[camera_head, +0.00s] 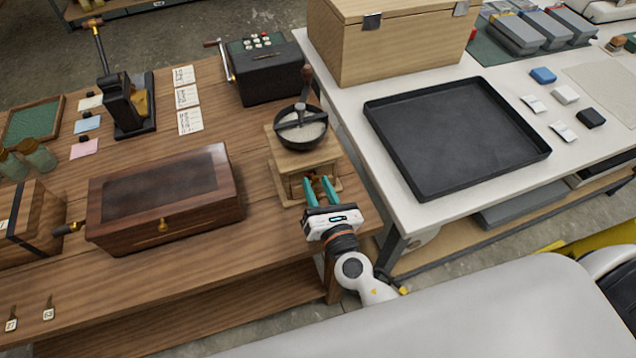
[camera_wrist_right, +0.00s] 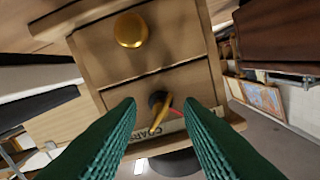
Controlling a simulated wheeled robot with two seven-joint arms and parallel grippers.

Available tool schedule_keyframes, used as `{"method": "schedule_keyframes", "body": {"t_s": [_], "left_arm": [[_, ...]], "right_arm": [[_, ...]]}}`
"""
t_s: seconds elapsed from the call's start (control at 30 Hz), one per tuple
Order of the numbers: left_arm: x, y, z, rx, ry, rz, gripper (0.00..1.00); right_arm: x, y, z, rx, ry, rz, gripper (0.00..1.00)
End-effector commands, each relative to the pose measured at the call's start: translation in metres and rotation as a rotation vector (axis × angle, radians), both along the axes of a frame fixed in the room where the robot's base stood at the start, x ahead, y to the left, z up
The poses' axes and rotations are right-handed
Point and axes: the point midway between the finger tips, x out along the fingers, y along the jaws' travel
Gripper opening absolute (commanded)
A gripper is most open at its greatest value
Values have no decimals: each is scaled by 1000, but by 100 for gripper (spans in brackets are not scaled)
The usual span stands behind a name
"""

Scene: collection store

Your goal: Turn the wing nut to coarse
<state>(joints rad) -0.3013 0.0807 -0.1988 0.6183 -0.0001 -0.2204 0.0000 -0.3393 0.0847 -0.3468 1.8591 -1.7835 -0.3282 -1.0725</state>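The coffee grinder (camera_head: 300,152) stands on the wooden bench, with a black bowl and crank on top of its wooden box. In the right wrist view, the box front (camera_wrist_right: 160,75) shows a round brass knob (camera_wrist_right: 131,30) and a brass wing nut (camera_wrist_right: 160,113) on a dark hub. A thin red mark shows beside the nut. A pale label (camera_wrist_right: 172,128) behind it is partly hidden; its visible letters look like part of "COARSE". My right gripper (camera_head: 319,184) is open, its green fingers pointing at the box. In the wrist view the fingertips (camera_wrist_right: 160,108) lie either side of the nut, seemingly not touching it. My left gripper is not in view.
A brown wooden chest (camera_head: 165,200) lies left of the grinder. A black adding machine (camera_head: 270,75) stands behind it. To the right, a white table carries a black tray (camera_head: 455,135) and a large wooden box (camera_head: 390,45).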

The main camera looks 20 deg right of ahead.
Motion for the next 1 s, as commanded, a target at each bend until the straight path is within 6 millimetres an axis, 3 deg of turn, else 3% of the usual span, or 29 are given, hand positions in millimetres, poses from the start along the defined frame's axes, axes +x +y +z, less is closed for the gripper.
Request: {"method": "schedule_keyframes", "body": {"t_s": [0.3,0.5,1.0], "left_arm": [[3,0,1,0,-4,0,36],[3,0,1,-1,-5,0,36],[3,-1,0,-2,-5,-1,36]], "right_arm": [[2,0,-1,1,0,0,32],[2,0,0,1,0,0,0],[2,0,-1,7,1,-1,0]]}}
